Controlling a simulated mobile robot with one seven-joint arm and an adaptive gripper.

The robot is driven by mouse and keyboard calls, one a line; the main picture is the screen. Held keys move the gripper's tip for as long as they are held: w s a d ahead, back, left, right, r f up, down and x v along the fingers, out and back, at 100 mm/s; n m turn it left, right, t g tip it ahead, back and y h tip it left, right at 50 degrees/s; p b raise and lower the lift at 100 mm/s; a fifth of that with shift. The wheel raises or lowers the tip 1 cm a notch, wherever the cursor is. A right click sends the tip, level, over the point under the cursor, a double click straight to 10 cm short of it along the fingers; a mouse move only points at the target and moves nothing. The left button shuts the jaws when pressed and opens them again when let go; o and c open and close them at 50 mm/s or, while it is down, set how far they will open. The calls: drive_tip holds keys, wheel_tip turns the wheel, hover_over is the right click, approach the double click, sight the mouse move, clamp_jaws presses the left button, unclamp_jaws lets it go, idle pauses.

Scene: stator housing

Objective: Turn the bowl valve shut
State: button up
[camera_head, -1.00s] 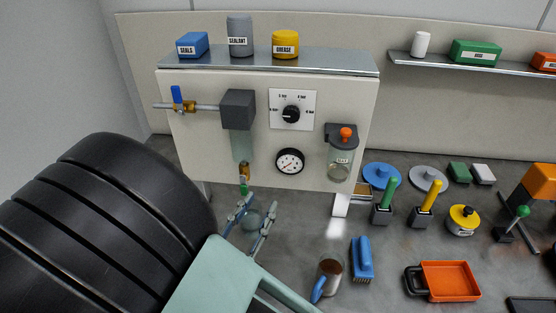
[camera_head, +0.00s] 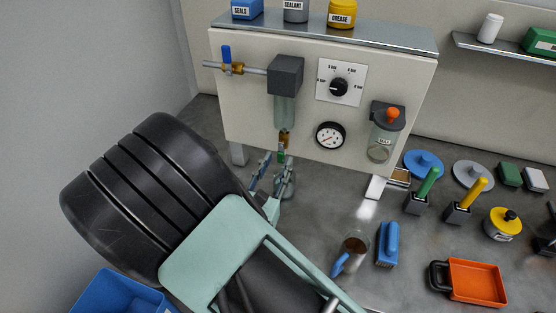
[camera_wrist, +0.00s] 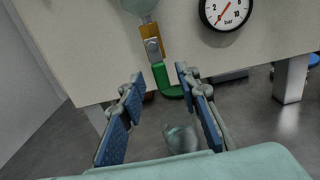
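The bowl valve is a small brass body (camera_head: 284,139) under the clear filter bowl (camera_head: 284,111), with a green handle (camera_head: 281,157). In the wrist view the brass body (camera_wrist: 151,41) is at top centre. The green handle (camera_wrist: 160,76) hangs down from it and bends right at its lower end. My gripper (camera_head: 276,164) is just below the valve in the head view. In the wrist view my gripper (camera_wrist: 160,74) is open, its two blue-padded fingers apart on either side of the handle. I see no clear contact; the depth between fingertips and handle is hard to tell.
A clear glass vessel (camera_wrist: 181,138) stands below the fingers. The cream panel (camera_head: 240,105) carries a blue-handled valve (camera_head: 227,58), a dial (camera_head: 339,86) and a gauge (camera_head: 330,135).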

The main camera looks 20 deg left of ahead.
drive_tip(key=shift+w, duration=0.5)
clamp_jaws()
drive_tip(key=shift+a+f+b, duration=0.1)
drive_tip(key=shift+b, duration=0.2)
drive_tip(key=a+r+m+b, duration=0.1)
drive_tip(key=m+b, duration=0.5)
drive_tip(key=b, duration=0.3)
drive_tip(key=a+r+m+b, duration=0.1)
drive_tip(key=m+b, duration=0.5)
drive_tip(key=b, duration=0.3)
drive_tip(key=a+r+m+b, duration=0.1)
drive_tip(key=m+b, duration=0.4)
drive_tip(key=b, duration=0.5)
drive_tip(key=shift+s+a+r+m, duration=0.25)
drive_tip(key=shift+r+m, duration=0.1)
drive_tip(key=shift+m, duration=0.05)
drive_tip(key=shift+r, duration=0.15)
